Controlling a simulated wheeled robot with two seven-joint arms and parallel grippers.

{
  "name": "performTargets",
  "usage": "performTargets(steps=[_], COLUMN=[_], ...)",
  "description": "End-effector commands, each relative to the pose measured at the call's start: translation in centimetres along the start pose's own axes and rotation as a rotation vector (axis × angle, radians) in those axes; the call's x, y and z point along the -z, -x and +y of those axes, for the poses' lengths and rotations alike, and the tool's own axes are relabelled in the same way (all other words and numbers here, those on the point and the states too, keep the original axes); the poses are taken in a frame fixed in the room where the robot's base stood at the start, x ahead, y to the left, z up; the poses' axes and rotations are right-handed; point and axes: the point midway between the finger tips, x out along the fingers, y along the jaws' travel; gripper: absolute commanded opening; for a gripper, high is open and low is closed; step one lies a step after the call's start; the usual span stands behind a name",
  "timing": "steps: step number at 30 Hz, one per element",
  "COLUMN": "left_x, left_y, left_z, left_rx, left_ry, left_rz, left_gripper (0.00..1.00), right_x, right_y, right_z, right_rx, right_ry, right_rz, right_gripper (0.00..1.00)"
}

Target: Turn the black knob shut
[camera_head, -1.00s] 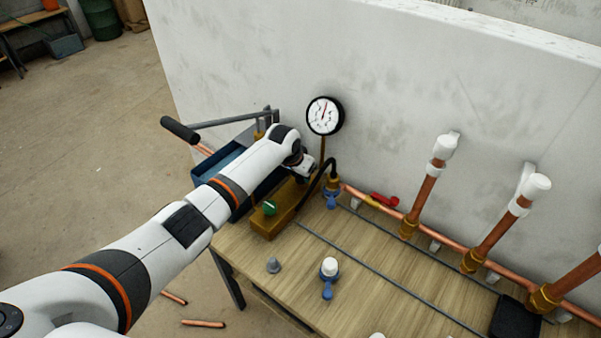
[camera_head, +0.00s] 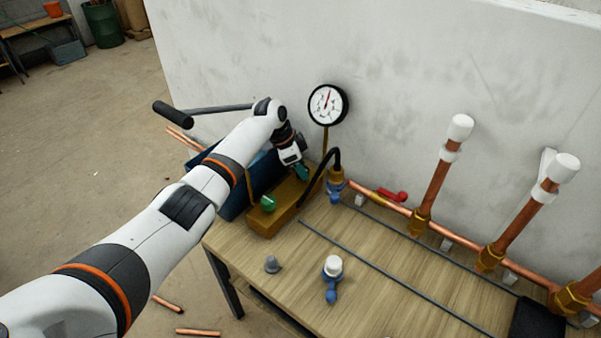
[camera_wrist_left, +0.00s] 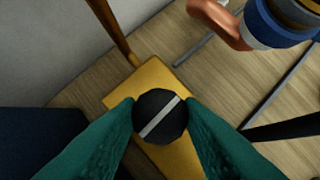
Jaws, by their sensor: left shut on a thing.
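The black knob (camera_wrist_left: 152,113) is round, with a pale line across its top running from lower left to upper right in the left wrist view. It sits over the brass-coloured block (camera_wrist_left: 115,102). My left gripper (camera_wrist_left: 160,108) has its teal fingers on both sides of the knob and is shut on it. In the head view the left gripper (camera_head: 302,172) is at the far end of the brass block (camera_head: 265,221), and the knob is hidden there. A green knob (camera_head: 268,203) is on the block's near end. My right gripper is not in view.
A round gauge (camera_head: 327,104) stands behind the block, against the white wall. A blue tank (camera_head: 234,203) and a long lever (camera_head: 215,109) are at left. Copper pipes (camera_head: 433,192) and a red handle (camera_head: 392,194) are at right. A blue-handled valve (camera_head: 332,278) stands on the bench.

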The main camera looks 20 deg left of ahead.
Motion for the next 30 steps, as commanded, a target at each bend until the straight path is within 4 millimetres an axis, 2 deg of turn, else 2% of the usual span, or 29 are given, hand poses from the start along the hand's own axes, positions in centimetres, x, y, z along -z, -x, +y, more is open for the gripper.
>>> performTargets(steps=[6, 21, 22, 24, 25, 30], left_x=[0.16, 0.14, 0.14, 0.12, 0.11, 0.06], left_y=[-0.24, -0.16, -0.16, -0.14, -0.13, -0.07], left_z=[-0.05, -0.07, -0.07, -0.05, -0.04, -0.01], left_rx=[0.025, 0.031, 0.031, 0.030, 0.030, 0.028], left_ry=[-0.051, -0.066, -0.066, -0.065, -0.065, -0.065], left_rz=[0.004, 0.005, 0.005, 0.004, 0.004, 0.003], left_gripper=[0.11, 0.11, 0.39, 0.50, 0.55, 0.56], right_x=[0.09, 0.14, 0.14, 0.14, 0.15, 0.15], right_y=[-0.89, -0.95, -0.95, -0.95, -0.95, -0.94], right_z=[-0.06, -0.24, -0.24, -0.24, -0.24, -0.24], right_rx=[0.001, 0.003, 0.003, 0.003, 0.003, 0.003], right_ry=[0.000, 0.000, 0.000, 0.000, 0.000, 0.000], right_rz=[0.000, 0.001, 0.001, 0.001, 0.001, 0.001], right_gripper=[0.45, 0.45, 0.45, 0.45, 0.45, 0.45])
